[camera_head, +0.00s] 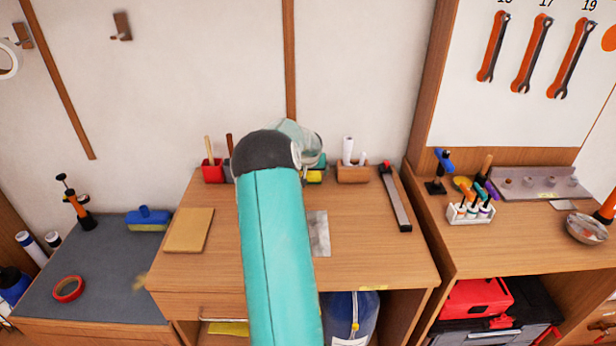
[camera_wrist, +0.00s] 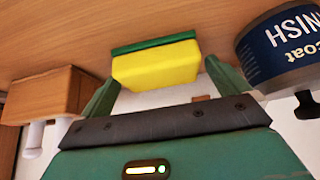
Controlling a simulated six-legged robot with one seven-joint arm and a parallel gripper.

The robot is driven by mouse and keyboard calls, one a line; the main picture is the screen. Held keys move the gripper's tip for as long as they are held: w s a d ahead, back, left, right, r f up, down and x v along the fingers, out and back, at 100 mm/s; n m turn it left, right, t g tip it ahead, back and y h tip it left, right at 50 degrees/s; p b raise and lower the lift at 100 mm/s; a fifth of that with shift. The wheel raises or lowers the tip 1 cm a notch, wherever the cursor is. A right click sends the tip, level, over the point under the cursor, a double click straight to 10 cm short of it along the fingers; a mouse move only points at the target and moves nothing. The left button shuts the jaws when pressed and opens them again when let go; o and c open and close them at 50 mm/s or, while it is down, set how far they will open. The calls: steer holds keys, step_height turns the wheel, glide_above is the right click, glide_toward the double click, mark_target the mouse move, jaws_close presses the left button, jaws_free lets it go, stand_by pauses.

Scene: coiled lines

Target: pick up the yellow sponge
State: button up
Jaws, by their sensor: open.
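The yellow sponge (camera_wrist: 156,68) has a green layer on one long side. In the wrist view it lies on the wooden surface, in front of my gripper (camera_wrist: 161,72), between the lines of the two fingers. The fingers are spread wide and hold nothing; I cannot tell whether the tips reach beside the sponge. In the head view a part of the sponge (camera_head: 314,177) shows at the back of the wooden desk, just right of my teal arm.
A can (camera_wrist: 283,48) stands close to the right finger in the wrist view. A wooden holder (camera_wrist: 42,95) with white rolls is close on the left; it also shows in the head view (camera_head: 352,174).

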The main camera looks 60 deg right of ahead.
steer(key=shift+w+d+f, duration=0.15)
steer(key=shift+d+f, duration=0.1)
steer(key=shift+f, duration=0.15)
steer(key=c, duration=0.9)
steer(key=shift+r, duration=0.1)
